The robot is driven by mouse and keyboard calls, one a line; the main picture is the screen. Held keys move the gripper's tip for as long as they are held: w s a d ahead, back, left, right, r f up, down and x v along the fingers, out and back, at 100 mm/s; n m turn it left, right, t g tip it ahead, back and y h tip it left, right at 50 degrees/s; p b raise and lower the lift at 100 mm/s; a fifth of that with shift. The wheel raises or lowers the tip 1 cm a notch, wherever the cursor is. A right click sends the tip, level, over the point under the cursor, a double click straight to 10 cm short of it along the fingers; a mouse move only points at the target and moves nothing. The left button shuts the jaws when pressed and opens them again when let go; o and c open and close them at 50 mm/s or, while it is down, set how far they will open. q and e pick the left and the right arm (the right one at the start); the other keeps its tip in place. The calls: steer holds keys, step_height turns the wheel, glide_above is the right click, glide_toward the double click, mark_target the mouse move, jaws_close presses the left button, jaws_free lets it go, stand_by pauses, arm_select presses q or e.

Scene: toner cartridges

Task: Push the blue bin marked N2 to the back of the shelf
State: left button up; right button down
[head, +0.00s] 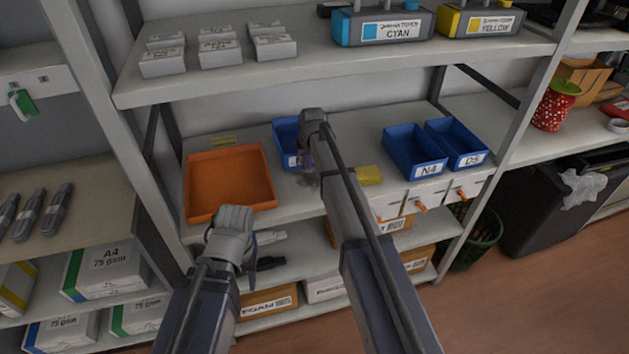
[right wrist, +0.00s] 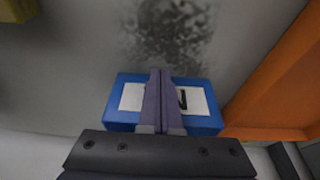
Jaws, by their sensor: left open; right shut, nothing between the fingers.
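The blue bin (head: 284,135) stands on the middle shelf, right of the orange tray and towards the back. My right arm hides part of it in the head view. Its white label shows in the right wrist view, where the bin (right wrist: 115,105) has an N partly covered by my fingers. My right gripper (right wrist: 161,74) is shut and empty, its fingers in front of the label; whether they touch the bin I cannot tell. My left gripper (head: 232,222) is open, low in front of the orange tray; its fingertips are hard to make out.
The orange tray (head: 228,182) is left of the bin. A yellow block (head: 369,175) lies to the right, then blue bins N4 (head: 412,150) and D5 (head: 456,143). The upper shelf (head: 300,70) overhangs. A dark speckled patch (right wrist: 170,30) marks the shelf.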

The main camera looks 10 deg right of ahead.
steer(key=w, duration=0.6)
steer(key=shift+a, duration=0.1)
steer(key=shift+s, duration=0.1)
steer(key=shift+s, duration=0.45)
steer(key=s, duration=0.3)
steer(key=shift+s, duration=0.3)
steer(key=p+v, duration=0.9)
steer(key=v, duration=0.1)
steer(key=shift+w+p, duration=0.25)
steer(key=shift+p, duration=0.05)
